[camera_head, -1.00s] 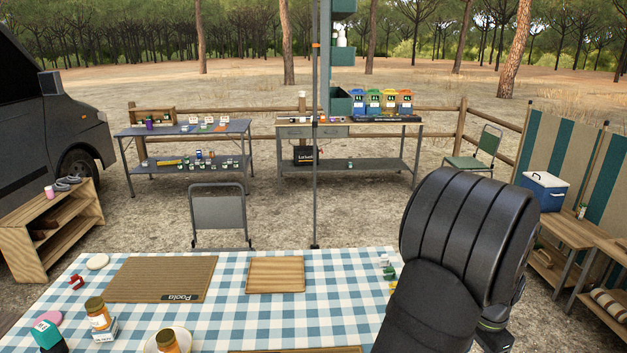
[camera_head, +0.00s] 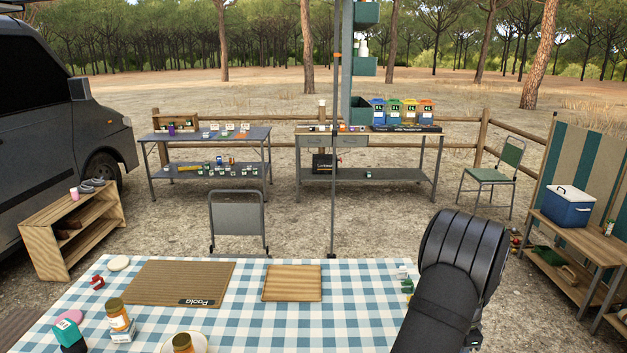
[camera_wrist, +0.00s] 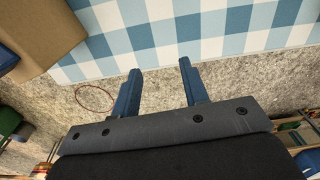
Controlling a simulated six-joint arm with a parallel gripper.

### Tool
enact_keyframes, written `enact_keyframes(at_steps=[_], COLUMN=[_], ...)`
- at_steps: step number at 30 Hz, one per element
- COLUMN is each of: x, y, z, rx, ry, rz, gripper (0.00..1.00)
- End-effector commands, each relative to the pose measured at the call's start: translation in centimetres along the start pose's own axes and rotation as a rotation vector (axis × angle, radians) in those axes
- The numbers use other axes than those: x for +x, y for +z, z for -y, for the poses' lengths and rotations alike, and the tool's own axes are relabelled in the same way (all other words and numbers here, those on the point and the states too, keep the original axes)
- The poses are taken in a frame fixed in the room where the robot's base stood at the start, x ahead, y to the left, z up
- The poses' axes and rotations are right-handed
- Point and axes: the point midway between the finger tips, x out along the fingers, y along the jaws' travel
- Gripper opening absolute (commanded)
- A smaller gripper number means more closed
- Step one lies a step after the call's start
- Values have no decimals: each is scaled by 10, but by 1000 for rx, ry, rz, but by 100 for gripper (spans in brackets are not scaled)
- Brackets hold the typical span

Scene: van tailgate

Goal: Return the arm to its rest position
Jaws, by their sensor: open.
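My gripper (camera_wrist: 160,85) shows in the wrist view with its two blue fingers apart and nothing between them. It hangs over the gravel beside the edge of the blue-and-white checked table (camera_wrist: 190,32). In the head view my dark arm rises at the right end of the checked table (camera_head: 243,318), and the gripper itself is hidden there.
A blue cooler (camera_head: 567,206) sits on a bench at right.

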Motion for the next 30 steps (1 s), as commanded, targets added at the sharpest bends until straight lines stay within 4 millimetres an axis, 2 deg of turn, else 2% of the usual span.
enact_keyframes(at_steps=[6, 19, 25, 30], x=[11, 12, 4, -12], y=[7, 8, 2, -8], z=[17, 19, 7, -18], rx=[-1, 0, 2, 4], ry=[0, 0, -1, -1], rz=[0, 0, -1, -1], gripper=[41, 41, 41, 41])
